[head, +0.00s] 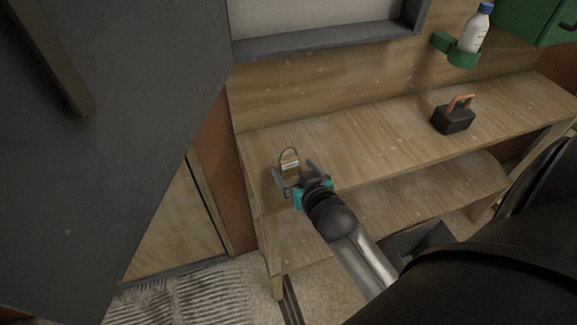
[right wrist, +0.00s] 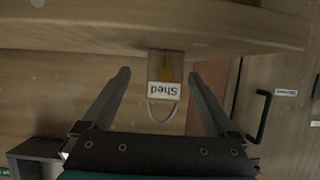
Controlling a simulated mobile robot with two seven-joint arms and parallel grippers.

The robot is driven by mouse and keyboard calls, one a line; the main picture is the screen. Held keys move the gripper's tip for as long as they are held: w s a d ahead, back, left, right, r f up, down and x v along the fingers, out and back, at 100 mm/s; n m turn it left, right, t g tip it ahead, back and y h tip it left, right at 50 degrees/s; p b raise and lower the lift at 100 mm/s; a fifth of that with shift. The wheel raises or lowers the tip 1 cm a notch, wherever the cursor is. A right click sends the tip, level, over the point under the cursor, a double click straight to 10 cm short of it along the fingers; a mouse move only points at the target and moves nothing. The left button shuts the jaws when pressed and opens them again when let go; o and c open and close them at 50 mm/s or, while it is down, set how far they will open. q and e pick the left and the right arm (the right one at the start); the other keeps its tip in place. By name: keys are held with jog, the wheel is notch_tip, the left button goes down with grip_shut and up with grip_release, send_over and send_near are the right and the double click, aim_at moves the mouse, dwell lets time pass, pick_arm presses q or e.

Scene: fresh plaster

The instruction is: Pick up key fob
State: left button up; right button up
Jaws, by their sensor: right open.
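The key fob (head: 290,169) is a small brown tag with a pale label and a wire loop at its top. In the head view it is at the left end of the wooden bench, right by my right gripper (head: 295,172). In the right wrist view the fob (right wrist: 165,72) reads "Shed" upside down and lies between the two open fingers (right wrist: 159,74), with a gap on each side. I cannot tell whether it rests on the bench top. My left gripper is not in view.
The wooden bench (head: 375,140) has clear room along its top. A dark box with an orange handle (head: 453,119) stands to the right. A bottle (head: 475,33) sits in a green holder (head: 461,55) on the back wall. A large dark panel (head: 100,130) fills the left.

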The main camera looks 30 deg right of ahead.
aim_at(285, 160)
jog(key=shift+a+b+x, duration=0.15)
jog(key=shift+b+x, duration=0.2)
jog(key=shift+x, duration=1)
jog(key=shift+a+b+x, duration=0.1)
jog(key=shift+b+x, duration=0.2)
jog(key=shift+x, duration=1.05)
jog(key=shift+w+r, duration=0.1)
jog(key=shift+r, duration=0.05)
jog(key=c, duration=1.5)
jog(key=shift+o, duration=0.2)
jog(key=shift+r, duration=0.1)
